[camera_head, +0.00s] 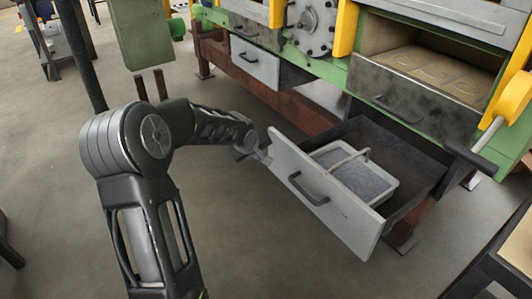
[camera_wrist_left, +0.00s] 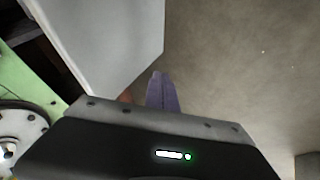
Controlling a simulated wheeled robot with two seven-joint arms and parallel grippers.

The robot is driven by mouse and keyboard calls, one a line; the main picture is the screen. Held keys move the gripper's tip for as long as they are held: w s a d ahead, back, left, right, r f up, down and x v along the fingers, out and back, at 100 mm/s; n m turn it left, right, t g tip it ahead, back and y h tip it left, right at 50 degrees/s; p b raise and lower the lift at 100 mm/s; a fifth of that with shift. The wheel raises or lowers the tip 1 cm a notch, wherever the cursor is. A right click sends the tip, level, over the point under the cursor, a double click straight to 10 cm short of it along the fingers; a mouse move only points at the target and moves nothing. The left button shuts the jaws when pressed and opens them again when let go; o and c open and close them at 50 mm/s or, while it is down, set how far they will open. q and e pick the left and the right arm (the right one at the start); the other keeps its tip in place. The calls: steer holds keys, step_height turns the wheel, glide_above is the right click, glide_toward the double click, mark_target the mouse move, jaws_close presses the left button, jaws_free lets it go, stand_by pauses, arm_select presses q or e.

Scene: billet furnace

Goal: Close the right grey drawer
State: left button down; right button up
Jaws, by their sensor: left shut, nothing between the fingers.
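The right grey drawer (camera_head: 322,207) is pulled far out of the green machine. Its light grey front panel has a dark bar handle (camera_head: 308,192), and a light grey bin with a raised hoop handle (camera_head: 392,190) sits inside it. My left gripper (camera_head: 266,158) is at the left end of the front panel, with its fingers shut and empty. In the wrist view the shut fingers (camera_wrist_left: 162,92) point past the edge of the pale panel (camera_wrist_left: 105,40). I cannot tell whether they touch it. My right gripper is not in view.
Above the open drawer is a dark panel with a handle (camera_head: 410,105) below an open chamber. The floor (camera_head: 250,245) before the drawer is clear.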

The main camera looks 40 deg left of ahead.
mark_target(269, 153)
arm_select(q)
steer(key=shift+w+d+r, duration=0.1)
steer(key=shift+w+d, duration=0.15)
steer(key=shift+w, duration=0.5)
steer(key=shift+w+d+r, duration=0.1)
steer(key=shift+w+d, duration=0.15)
steer(key=shift+w, duration=0.45)
steer(key=shift+w, duration=0.1)
